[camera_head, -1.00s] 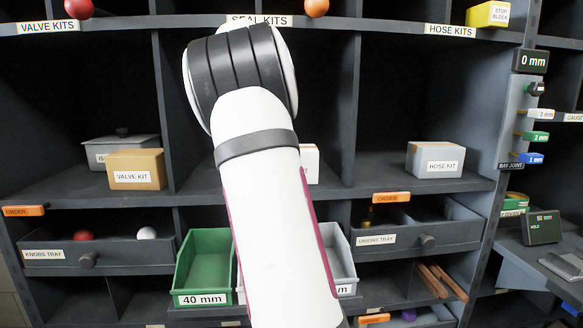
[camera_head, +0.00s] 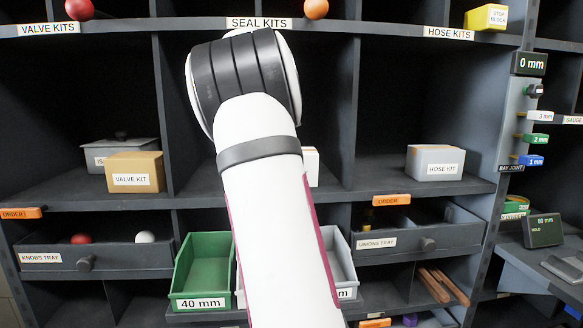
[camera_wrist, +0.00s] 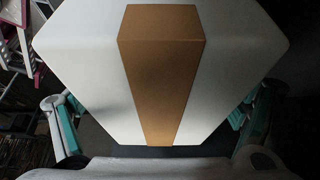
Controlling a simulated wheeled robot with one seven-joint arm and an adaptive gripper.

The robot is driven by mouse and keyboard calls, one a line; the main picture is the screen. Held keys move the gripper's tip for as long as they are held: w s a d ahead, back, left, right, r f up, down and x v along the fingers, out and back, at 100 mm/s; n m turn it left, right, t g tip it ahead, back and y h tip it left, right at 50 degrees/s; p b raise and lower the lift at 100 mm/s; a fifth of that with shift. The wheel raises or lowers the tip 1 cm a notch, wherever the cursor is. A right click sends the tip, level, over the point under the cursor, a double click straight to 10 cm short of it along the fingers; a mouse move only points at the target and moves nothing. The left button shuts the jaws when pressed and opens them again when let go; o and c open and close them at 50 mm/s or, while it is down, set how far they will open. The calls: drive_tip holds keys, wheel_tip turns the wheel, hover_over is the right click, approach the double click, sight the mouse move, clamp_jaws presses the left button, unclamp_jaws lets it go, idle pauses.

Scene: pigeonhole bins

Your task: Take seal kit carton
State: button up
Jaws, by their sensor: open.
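The seal kit carton (camera_head: 312,166) stands in the middle pigeonhole under the SEAL KITS label (camera_head: 259,23). In the head view my arm hides all but its white right edge. In the wrist view a white carton (camera_wrist: 85,50) with a brown tape band (camera_wrist: 160,70) fills the upper middle, very close to the camera. My gripper (camera_wrist: 158,135) is open, with one teal-padded finger at each side of the carton's near part. I cannot tell whether the fingers touch it. In the head view my arm hides the gripper.
A valve kit carton (camera_head: 135,172) stands in the left pigeonhole and a hose kit carton (camera_head: 435,162) in the right one. Dark upright dividers flank the middle pigeonhole. Below are a green 40 mm bin (camera_head: 207,268) and a grey bin (camera_head: 340,262).

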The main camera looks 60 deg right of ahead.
drive_tip(key=c, duration=1.4)
